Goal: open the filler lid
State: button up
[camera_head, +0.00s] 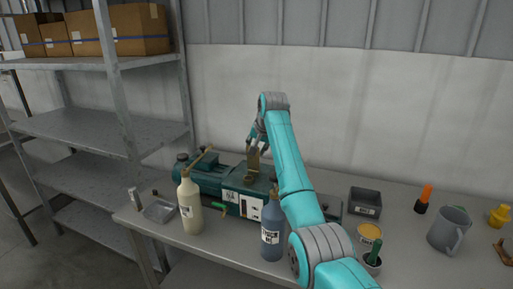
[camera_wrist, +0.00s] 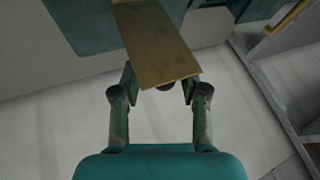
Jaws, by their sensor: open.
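The filler lid appears to be the brass-coloured flap (camera_head: 253,160) standing raised on top of the teal machine (camera_head: 240,186). In the wrist view the flat brass lid (camera_wrist: 158,45) reaches down from the top edge, its free end between the fingers. My gripper (camera_head: 257,143) is over the machine, close at the lid's upper end. In the wrist view my gripper (camera_wrist: 158,82) is open, one finger either side of the lid's end. Whether a finger touches the lid is unclear. My arm hides the machine's right part.
A cream bottle (camera_head: 190,205) and a blue-grey bottle (camera_head: 272,230) stand in front of the machine. A brass lever (camera_head: 201,158) slants up at its left. A grey bin (camera_head: 365,201), yellow tin (camera_head: 369,232) and grey mug (camera_head: 449,230) stand right. Metal shelving (camera_head: 118,130) is at left.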

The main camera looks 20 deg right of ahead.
jog(key=v, duration=1.2)
